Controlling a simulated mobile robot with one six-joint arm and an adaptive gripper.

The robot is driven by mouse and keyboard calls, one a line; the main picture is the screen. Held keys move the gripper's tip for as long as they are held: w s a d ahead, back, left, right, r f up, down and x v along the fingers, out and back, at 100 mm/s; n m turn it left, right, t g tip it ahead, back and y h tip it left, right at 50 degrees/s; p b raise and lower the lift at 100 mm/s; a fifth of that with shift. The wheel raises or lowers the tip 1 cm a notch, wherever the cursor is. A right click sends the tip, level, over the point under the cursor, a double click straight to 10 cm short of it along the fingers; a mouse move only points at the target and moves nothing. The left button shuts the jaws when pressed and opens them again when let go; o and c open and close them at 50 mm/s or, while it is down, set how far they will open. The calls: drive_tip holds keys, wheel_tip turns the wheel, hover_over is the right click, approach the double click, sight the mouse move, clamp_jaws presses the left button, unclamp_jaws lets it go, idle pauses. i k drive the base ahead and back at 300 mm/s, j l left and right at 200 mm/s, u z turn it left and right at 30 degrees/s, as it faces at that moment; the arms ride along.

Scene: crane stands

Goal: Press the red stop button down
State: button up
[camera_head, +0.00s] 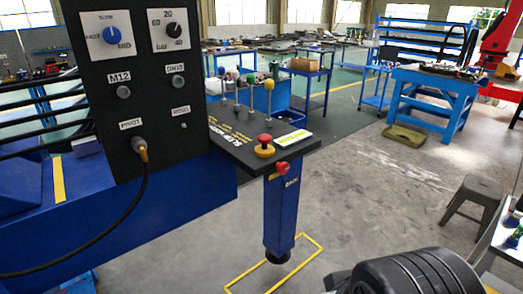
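The red stop button (265,139) is a red mushroom head on a yellow base (264,151). It stands upright on the front part of a black shelf (235,150) that juts out beside the control panel. Its head shows clear of the base. A second red knob (282,168) sits on the shelf's front face, just below and to the right. A black ribbed part of my own body fills the lower right. It is clear of the button in the picture. No gripper fingers show.
A black panel (160,90) with dials and a hanging cable (140,205) stands left of the button. Several ball-topped levers (270,86) rise behind it. A blue post (281,215) supports the shelf. A stool (475,200) stands right; the floor between is open.

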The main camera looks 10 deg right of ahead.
sight(264, 139)
drive_tip(key=i+l, duration=1.3)
drive_tip(key=i+l+u, duration=0.6)
drive_tip(key=l, duration=0.3)
drive_tip(key=i+l+u, duration=0.2)
drive_tip(key=l, duration=0.15)
drive_tip(key=i+l+u, duration=0.2)
drive_tip(key=l, duration=0.15)
drive_tip(key=k+u, duration=0.1)
drive_tip(key=u, duration=1.25)
